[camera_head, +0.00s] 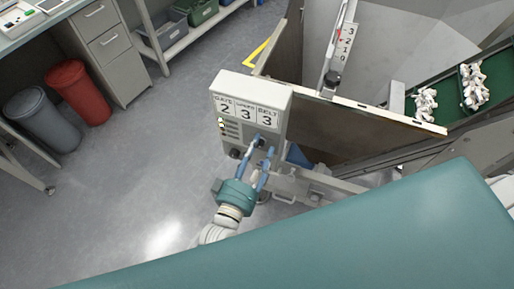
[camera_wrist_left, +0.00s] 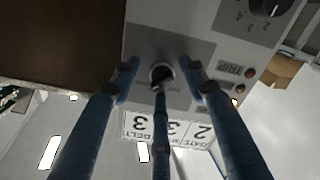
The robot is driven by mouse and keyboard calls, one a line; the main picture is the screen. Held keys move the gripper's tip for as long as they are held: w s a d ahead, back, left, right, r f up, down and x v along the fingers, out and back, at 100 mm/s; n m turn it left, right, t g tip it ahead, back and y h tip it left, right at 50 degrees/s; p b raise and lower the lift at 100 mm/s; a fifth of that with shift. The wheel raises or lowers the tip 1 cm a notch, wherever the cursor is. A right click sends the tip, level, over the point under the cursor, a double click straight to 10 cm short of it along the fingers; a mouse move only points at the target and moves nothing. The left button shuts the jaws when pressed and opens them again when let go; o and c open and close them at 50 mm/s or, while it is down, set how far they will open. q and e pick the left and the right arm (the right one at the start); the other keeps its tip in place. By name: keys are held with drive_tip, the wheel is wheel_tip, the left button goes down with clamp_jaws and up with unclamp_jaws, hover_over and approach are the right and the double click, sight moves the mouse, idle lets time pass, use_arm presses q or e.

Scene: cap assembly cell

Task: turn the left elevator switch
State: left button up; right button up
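A pale control box (camera_head: 252,103) stands at the centre of the head view, with displays reading 2, 3 and 3. A dark round knob (camera_wrist_left: 161,73) on a grey panel patch shows in the left wrist view. My left gripper (camera_head: 262,146) has blue fingers pointing at the lower front of the box. In the wrist view its fingers (camera_wrist_left: 160,75) are spread around the knob, with gaps at its sides; the middle finger overlaps its edge. Contact cannot be told. Another dark knob (camera_head: 235,153) is left of the fingers. My right gripper is not in view.
A numbered dial (camera_wrist_left: 268,5) and small lamps (camera_wrist_left: 241,88) are beside the knob. A brown-sided enclosure (camera_head: 350,125) stands right of the box. A green belt (camera_head: 455,106) carries white parts. Bins (camera_head: 78,92) and a drawer cabinet (camera_head: 112,50) stand left; floor between is clear.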

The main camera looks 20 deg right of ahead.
use_arm(q)
drive_tip(key=v, duration=1.2)
idle(0.4)
drive_tip(key=s+a+f+m+g+y, duration=0.1)
drive_tip(key=s+a+f+g+y, duration=0.1)
drive_tip(key=a+f, duration=0.65)
drive_tip(key=s+a+f+m+g+y, duration=0.1)
drive_tip(key=s+a+f+g+y, duration=0.15)
drive_tip(key=f, duration=1.05)
drive_tip(key=s+a+f+m+g+y, duration=0.1)
drive_tip(key=a+f+g+y, duration=0.15)
drive_tip(key=a+f, duration=0.6)
drive_tip(key=s+a+f+g+y, duration=0.2)
drive_tip(key=s+a+f, duration=0.3)
drive_tip(key=s+f, duration=0.3)
drive_tip(key=s+a+f+g+y, duration=0.2)
drive_tip(key=s+a+f+g, duration=0.2)
drive_tip(key=s+f, duration=0.4)
drive_tip(key=s+a, duration=0.1)
drive_tip(key=s, duration=0.5)
drive_tip(key=shift+m, duration=0.3)
idle(0.9)
